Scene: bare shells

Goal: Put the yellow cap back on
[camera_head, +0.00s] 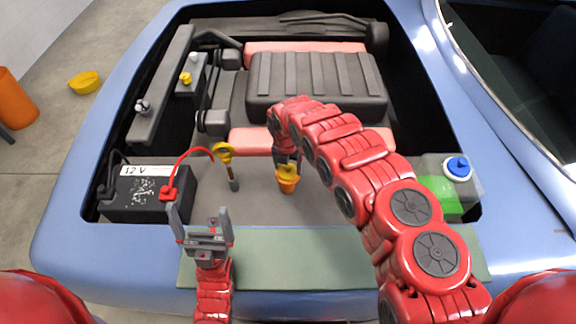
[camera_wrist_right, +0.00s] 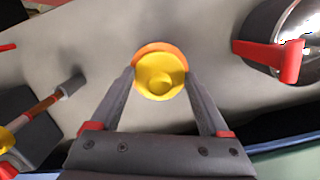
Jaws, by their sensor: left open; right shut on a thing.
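The yellow cap (camera_head: 288,169) is in the middle of the bay's front part, between the fingertips of my right gripper (camera_head: 286,160). An orange round part (camera_head: 288,185) shows directly below it. In the right wrist view the yellow cap (camera_wrist_right: 160,78) has a raised knob and the orange rim (camera_wrist_right: 157,47) shows behind it. My right gripper (camera_wrist_right: 160,82) is shut on the cap from both sides. I cannot tell whether the cap is seated on the orange part or apart from it. My left gripper (camera_head: 199,213) is open and empty, over the front edge of the bay.
A 12 V battery (camera_head: 133,205) with a red cable stands at left. A yellow-handled dipstick (camera_head: 224,152) is left of the cap. A blue-capped reservoir (camera_head: 433,170) is at right. The dark engine cover (camera_head: 315,80) lies behind.

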